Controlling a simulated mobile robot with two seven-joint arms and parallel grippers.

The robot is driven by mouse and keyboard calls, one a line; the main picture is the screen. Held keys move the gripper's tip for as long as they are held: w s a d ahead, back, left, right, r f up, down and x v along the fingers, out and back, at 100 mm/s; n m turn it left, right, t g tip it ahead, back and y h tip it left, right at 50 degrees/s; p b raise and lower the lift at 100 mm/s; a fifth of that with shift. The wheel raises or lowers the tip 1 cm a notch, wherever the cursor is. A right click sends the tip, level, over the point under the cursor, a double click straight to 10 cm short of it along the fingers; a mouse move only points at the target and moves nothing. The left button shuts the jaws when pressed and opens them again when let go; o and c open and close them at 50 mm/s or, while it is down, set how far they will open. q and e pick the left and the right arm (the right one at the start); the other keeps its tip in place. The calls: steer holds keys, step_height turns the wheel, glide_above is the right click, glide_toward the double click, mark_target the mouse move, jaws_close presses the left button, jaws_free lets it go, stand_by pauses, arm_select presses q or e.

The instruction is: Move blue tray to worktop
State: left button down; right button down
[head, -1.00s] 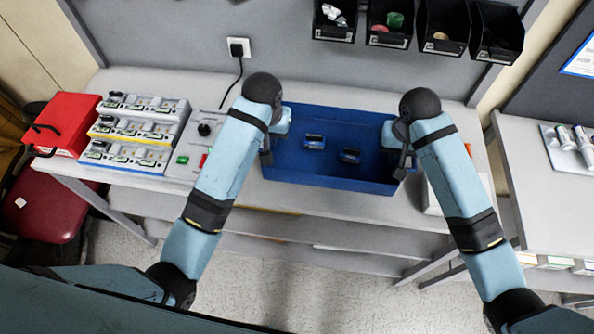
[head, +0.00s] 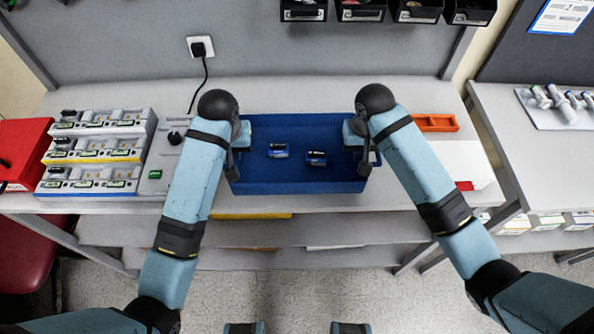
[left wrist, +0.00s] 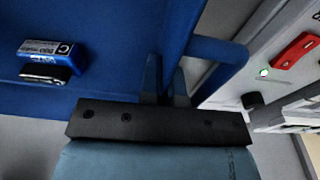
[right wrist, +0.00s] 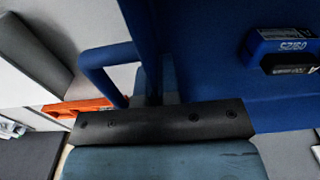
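The blue tray (head: 297,186) is a shallow open box over the grey worktop (head: 290,90), near its middle. It looks level; I cannot tell whether its base touches the worktop. Two blue-and-black battery packs (head: 278,151) lie in it. My left gripper (head: 237,150) is at the tray's left wall, its fingers close together around the wall beside a handle (left wrist: 232,55) in the left wrist view. My right gripper (head: 362,152) is likewise at the right wall, beside the other handle (right wrist: 100,70) in the right wrist view. Fingertips are partly hidden by the walls.
A white rack of devices (head: 98,150) and a panel with a green button (head: 155,174) stand left of the tray. An orange tray (head: 436,122) and a white box (head: 470,165) are on the right. Dark bins (head: 360,10) hang above. The worktop behind the tray is clear.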

arm_select(q)
steer(key=shift+a+f, duration=0.1)
arm_select(e)
steer(key=shift+f, duration=0.1)
